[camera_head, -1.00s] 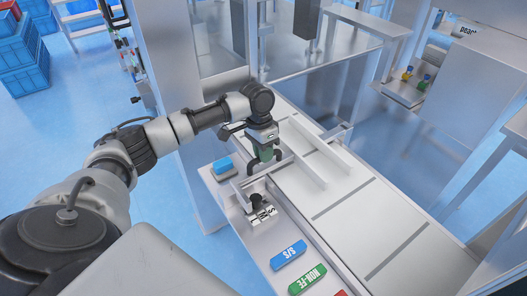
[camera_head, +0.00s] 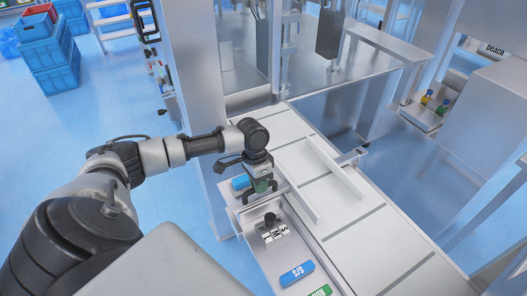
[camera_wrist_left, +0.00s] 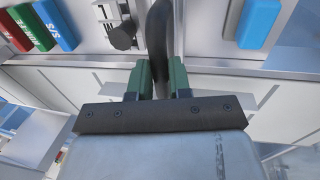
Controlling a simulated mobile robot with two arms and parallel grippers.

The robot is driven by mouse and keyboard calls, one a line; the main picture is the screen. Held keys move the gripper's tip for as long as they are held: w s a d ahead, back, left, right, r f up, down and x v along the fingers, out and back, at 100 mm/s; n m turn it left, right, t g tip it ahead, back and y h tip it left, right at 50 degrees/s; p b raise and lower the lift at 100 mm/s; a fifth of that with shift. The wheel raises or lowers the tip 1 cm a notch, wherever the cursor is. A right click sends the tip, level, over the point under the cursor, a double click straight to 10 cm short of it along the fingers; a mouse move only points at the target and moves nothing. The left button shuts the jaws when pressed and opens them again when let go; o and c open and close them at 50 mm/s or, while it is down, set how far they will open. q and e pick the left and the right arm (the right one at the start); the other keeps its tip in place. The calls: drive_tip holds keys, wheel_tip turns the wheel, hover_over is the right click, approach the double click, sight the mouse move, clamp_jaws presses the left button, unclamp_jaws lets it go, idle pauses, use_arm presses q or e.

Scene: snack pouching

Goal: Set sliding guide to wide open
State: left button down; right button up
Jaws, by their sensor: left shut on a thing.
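The sliding guide is a pale rail (camera_head: 299,198) along the left side of the conveyor, with a second pale rail (camera_head: 336,166) parallel to its right. A clear gap lies between them. My left gripper (camera_head: 262,186) is at the guide's left side, shut on its black curved handle. In the left wrist view the handle (camera_wrist_left: 159,40) passes between the green finger pads (camera_wrist_left: 159,80). A scale plate with a black knob (camera_head: 270,219) is just below the gripper; the knob also shows in the left wrist view (camera_wrist_left: 123,35). My right gripper is not in view.
A blue block (camera_head: 240,183) lies left of the gripper. A blue S/S block (camera_head: 297,273) and a green block (camera_head: 320,291) lie on the near ledge. A metal post (camera_head: 190,90) stands close behind my arm. The conveyor (camera_head: 375,240) is clear to the right.

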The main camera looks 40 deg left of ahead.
use_arm(q)
drive_tip(key=shift+s, duration=0.15)
drive_tip(key=c, duration=1.4)
unclamp_jaws()
drive_tip(key=shift+a+f, duration=0.1)
drive_tip(key=shift+c, duration=0.2)
drive_tip(key=o, duration=0.4)
drive_tip(key=shift+s, duration=0.15)
drive_tip(key=shift+r, duration=0.4)
drive_tip(key=r, duration=0.3)
drive_tip(key=a+r, duration=0.1)
drive_tip(key=r, duration=0.2)
drive_tip(key=w+a+r+b, duration=0.1)
drive_tip(key=r, duration=0.3)
drive_tip(key=shift+s, duration=0.1)
